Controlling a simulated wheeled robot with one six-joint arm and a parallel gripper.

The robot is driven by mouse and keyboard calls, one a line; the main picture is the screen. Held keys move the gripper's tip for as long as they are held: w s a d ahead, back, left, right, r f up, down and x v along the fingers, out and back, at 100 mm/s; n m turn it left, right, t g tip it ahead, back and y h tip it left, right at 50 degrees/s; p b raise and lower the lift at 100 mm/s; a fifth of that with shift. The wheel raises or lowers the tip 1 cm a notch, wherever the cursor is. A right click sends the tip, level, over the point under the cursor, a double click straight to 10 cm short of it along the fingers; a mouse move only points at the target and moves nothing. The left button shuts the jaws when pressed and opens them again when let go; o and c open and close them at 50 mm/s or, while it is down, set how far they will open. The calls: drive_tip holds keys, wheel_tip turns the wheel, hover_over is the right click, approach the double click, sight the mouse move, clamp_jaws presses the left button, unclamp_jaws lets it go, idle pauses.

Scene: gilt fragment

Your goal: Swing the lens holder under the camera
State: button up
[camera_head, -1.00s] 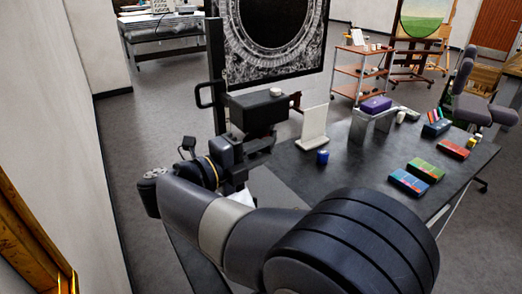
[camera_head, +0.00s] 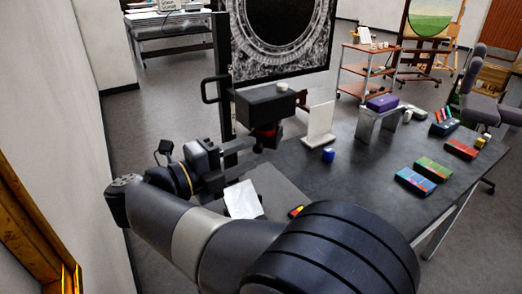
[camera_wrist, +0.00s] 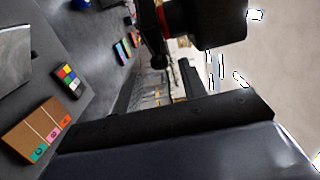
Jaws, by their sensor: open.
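The black camera (camera_head: 268,103) is a box on an upright column (camera_head: 222,95) over the dark table. A red ring (camera_head: 265,130) with a dark lens-like part shows under it; I cannot tell whether this is the lens holder. In the wrist view the camera body (camera_wrist: 212,20) is at the top, with a red ring (camera_wrist: 162,18) on its underside and a small black knobbed part (camera_wrist: 158,57) beside it. My gripper (camera_head: 232,158) is open, left of and below the camera. It looks close to the column, and its fingertips are hard to make out.
A white sheet (camera_head: 242,198) and a small colour chart (camera_head: 297,211) lie on the table (camera_head: 350,185) below. A white upright panel (camera_head: 320,124), a blue jar (camera_head: 328,155) and coloured boxes (camera_head: 415,181) stand to the right. A wall is close on the left.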

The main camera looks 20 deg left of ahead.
sight(258, 150)
drive_tip(key=v, duration=0.5)
drive_tip(key=shift+w, duration=0.15)
drive_tip(key=p+x, duration=0.1)
drive_tip(key=x, duration=0.9)
drive_tip(key=shift+d, duration=0.15)
drive_tip(key=shift+w+d, duration=0.2)
drive_tip(key=shift+d, duration=0.1)
drive_tip(key=shift+a, duration=0.1)
